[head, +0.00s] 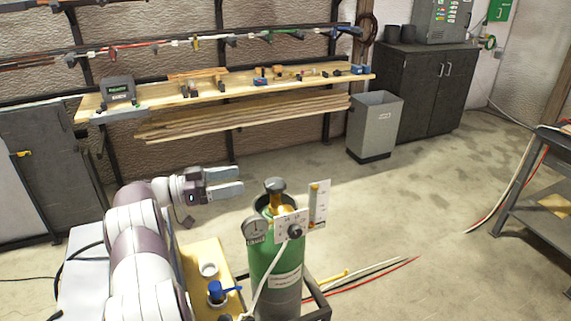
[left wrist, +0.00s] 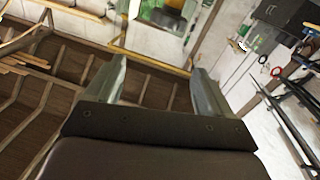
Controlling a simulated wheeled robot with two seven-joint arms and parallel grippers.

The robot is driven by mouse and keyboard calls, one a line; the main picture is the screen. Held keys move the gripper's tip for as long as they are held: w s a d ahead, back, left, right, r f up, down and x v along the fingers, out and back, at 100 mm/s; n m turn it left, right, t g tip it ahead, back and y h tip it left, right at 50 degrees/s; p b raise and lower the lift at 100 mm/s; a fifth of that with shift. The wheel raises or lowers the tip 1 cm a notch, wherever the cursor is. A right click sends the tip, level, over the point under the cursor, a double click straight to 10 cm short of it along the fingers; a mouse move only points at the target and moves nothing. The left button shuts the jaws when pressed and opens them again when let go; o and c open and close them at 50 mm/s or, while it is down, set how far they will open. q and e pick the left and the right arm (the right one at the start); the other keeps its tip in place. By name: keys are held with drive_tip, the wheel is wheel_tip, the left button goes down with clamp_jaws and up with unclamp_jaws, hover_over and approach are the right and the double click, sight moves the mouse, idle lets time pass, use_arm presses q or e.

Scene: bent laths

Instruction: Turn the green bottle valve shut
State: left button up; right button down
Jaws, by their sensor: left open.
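The green bottle (head: 270,250) stands upright near the bottom middle of the head view. Its valve has a dark round handwheel (head: 275,186) on top of a brass body. A round gauge (head: 255,231) and a white plate with a dark knob (head: 294,231) sit in front of the valve. My left gripper (head: 238,182) is to the left of the handwheel, pointing right, apart from it and empty. In the left wrist view its two fingers (left wrist: 160,80) stand wide apart with nothing between them. The bottle does not show clearly there. My right gripper is not in view.
A yellow board with a white cup (head: 208,269) and a blue-topped item (head: 216,290) lies left of the bottle. A wooden shelf (head: 235,90) runs along the back wall. A grey bin (head: 374,125) and dark cabinet (head: 427,85) stand behind. Hoses cross the floor at right.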

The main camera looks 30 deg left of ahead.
sight(282, 182)
use_arm(q)
drive_tip(key=shift+m+y, duration=0.3)
drive_tip(key=shift+m, duration=0.2)
drive_tip(key=f+p+x, duration=0.1)
drive_tip(key=x, duration=0.3)
drive_tip(key=f+p+x, duration=0.1)
drive_tip(key=x, duration=0.3)
drive_tip(key=f+p+x, duration=0.1)
drive_tip(key=x, duration=0.4)
drive_tip(key=shift+d, duration=0.1)
drive_tip(key=shift+s, duration=0.1)
drive_tip(key=shift+c, duration=0.6)
drive_tip(key=c, duration=0.8)
